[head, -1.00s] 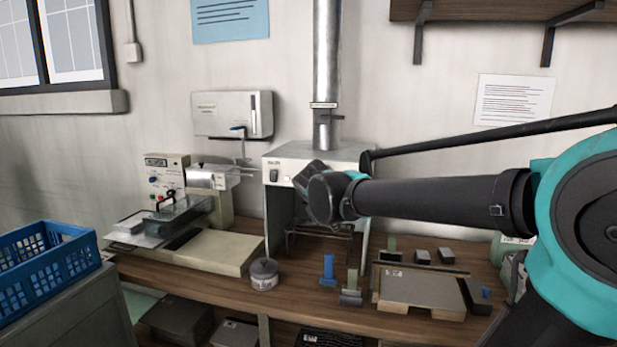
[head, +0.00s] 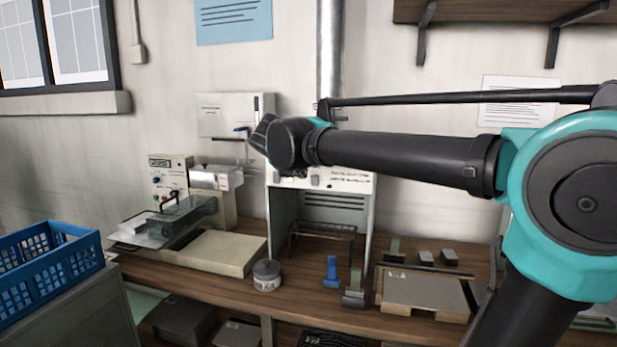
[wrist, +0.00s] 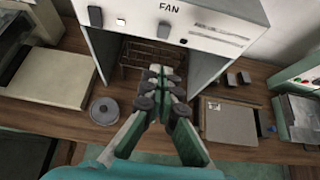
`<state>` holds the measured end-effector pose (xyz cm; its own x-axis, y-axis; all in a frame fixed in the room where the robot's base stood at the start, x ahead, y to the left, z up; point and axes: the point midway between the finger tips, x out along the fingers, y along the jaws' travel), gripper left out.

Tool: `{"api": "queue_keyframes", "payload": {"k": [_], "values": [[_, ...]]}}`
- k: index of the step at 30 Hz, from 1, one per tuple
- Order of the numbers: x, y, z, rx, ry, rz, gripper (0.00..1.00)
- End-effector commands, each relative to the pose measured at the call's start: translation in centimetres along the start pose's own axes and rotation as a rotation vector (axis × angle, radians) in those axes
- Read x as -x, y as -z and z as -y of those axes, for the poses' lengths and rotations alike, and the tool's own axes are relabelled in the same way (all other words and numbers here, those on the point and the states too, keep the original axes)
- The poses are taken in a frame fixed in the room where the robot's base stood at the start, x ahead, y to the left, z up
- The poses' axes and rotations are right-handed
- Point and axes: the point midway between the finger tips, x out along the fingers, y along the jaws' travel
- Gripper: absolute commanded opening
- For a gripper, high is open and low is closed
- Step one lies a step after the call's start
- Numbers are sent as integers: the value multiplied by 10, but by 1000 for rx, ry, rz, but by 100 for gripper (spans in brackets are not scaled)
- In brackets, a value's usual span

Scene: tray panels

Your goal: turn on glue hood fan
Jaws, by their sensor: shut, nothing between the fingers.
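The glue hood is a white box with an open front. Its front panel (head: 350,181) is partly behind my arm in the head view. In the wrist view the panel (wrist: 215,22) carries the word FAN, a dark rocker switch (wrist: 95,16) at its left and a dark round knob (wrist: 164,30) nearer the middle. I cannot tell the switch's position. My gripper (wrist: 163,75) is shut and empty. In the wrist view its fingertips appear below the knob, over the hood's opening; I see no contact with the panel.
A lidded tin (head: 267,275), a blue upright piece (head: 331,271) and a flat board (head: 425,292) stand on the wooden bench in front. A machine (head: 215,180) stands left of the hood. A metal duct (head: 330,50) rises behind. A blue crate (head: 50,262) is at left.

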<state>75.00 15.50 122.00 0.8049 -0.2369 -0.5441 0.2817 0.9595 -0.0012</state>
Motion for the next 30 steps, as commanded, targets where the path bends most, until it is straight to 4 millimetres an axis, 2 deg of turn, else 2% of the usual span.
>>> {"api": "queue_keyframes", "payload": {"k": [5,17,24,30], "values": [[-23,0,1,-3,3,0,0],[-100,0,1,-4,2,0,0],[-120,-23,0,-3,1,-1,0],[-125,-28,1,-2,1,-1,0]]}}
